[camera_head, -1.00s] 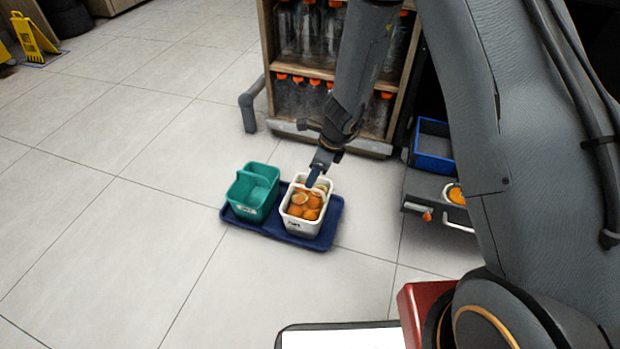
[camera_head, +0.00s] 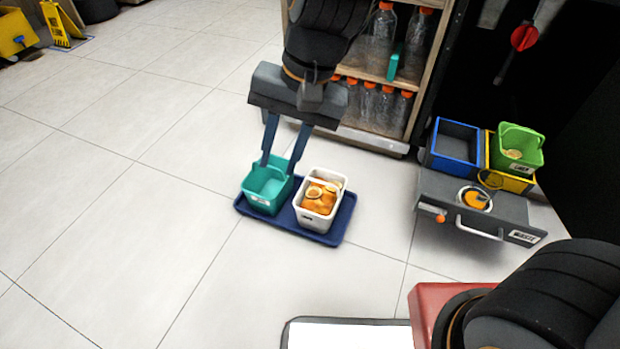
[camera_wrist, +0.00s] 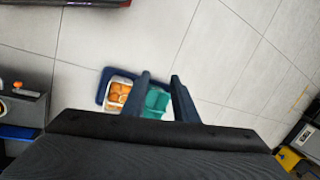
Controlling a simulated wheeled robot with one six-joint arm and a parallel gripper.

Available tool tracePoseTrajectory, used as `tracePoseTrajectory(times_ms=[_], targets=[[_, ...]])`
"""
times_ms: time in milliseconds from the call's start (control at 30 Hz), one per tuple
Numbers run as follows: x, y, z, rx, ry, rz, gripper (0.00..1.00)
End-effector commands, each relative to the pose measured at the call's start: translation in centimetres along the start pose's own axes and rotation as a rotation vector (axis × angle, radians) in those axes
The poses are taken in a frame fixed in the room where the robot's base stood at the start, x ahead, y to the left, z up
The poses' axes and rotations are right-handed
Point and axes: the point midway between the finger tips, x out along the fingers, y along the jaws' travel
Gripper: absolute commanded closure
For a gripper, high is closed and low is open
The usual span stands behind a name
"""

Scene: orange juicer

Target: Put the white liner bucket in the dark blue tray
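The white liner bucket (camera_head: 307,217) stands upright in the right part of the dark blue tray (camera_head: 337,232) on the floor. It holds orange pieces and also shows in the wrist view (camera_wrist: 113,105). A teal bucket (camera_head: 262,198) stands beside it in the left part of the tray. In the wrist view the teal bucket (camera_wrist: 156,103) shows between my two fingers. I cannot tell how high the fingertips are above it.
A bottle shelf (camera_head: 375,135) stands behind the tray. To the right is a grey drawer unit (camera_head: 450,205) with a blue bin (camera_head: 455,142), a yellow bin (camera_head: 510,180) and a green bucket (camera_head: 520,145). The floor left of the tray is clear.

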Motion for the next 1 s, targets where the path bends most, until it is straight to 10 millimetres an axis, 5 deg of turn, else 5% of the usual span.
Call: tracePoseTrajectory(times_ms=[100,333,1000], targets=[[-2.5,1.1,4.2,-0.269,0.007,0.044,0.74],[-5.0,3.9,8.6,-0.619,0.012,0.125,0.74],[-5.6,4.8,9.4,-0.704,0.013,0.150,0.74]])
